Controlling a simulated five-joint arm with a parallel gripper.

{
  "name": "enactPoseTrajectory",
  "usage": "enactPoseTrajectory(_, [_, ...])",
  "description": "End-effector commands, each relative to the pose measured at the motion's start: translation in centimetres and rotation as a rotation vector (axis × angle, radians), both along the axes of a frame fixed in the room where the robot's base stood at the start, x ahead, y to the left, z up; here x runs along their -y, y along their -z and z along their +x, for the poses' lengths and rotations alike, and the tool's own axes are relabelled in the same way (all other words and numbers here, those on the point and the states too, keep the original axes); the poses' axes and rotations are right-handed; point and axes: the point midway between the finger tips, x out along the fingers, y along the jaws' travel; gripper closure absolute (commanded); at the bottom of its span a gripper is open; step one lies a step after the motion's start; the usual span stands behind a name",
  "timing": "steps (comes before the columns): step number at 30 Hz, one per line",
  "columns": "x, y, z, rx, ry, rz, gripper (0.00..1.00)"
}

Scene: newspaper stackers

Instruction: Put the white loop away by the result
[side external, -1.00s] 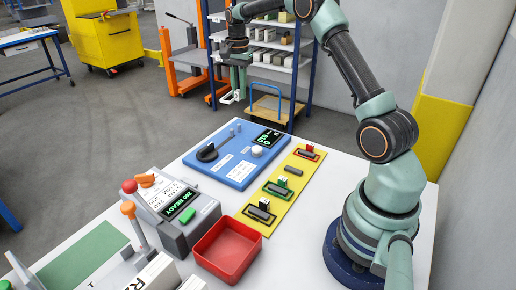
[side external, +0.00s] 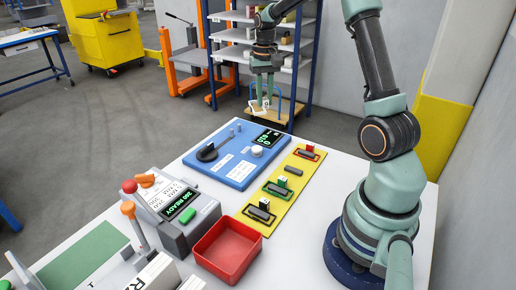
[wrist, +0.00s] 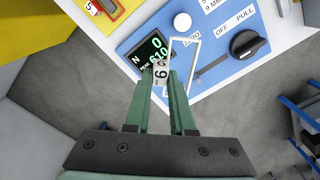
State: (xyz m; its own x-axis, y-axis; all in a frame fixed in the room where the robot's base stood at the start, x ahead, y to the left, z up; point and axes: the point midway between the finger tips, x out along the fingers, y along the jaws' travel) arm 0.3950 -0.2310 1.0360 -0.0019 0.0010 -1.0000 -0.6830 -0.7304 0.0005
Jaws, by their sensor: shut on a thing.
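My gripper (side external: 263,103) is shut on the white loop (side external: 257,108), holding it in the air beyond the table's far edge. In the wrist view the loop (wrist: 194,52) is a thin rectangular frame with a numbered tag (wrist: 160,73) between the fingertips (wrist: 164,75). The blue panel (side external: 222,163) has a black knob, a white button and a display (wrist: 153,50) reading 0 N with a second value that looks like 61.0. The yellow board (side external: 270,203) carries black, green and red loops, and a bare grey block (side external: 293,170). The red bin (side external: 205,256) looks empty.
A grey device (side external: 185,228) with a READY screen, green button and levers stands left of the bin. A shelf rack (side external: 300,60) and a wooden cart (side external: 268,117) stand on the floor behind. The white table (side external: 309,216) is clear between board and arm base.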

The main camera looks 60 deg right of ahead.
Motion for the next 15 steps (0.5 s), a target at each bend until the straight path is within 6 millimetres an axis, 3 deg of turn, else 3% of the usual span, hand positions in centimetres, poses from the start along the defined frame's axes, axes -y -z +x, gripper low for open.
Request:
enactPoseTrajectory(9, [-1.8,4.2,-7.6,-0.003,-0.424,0.004,1.00])
enactPoseTrajectory(15, [-3.2,6.2,-11.4,-0.001,-0.636,0.004,1.00])
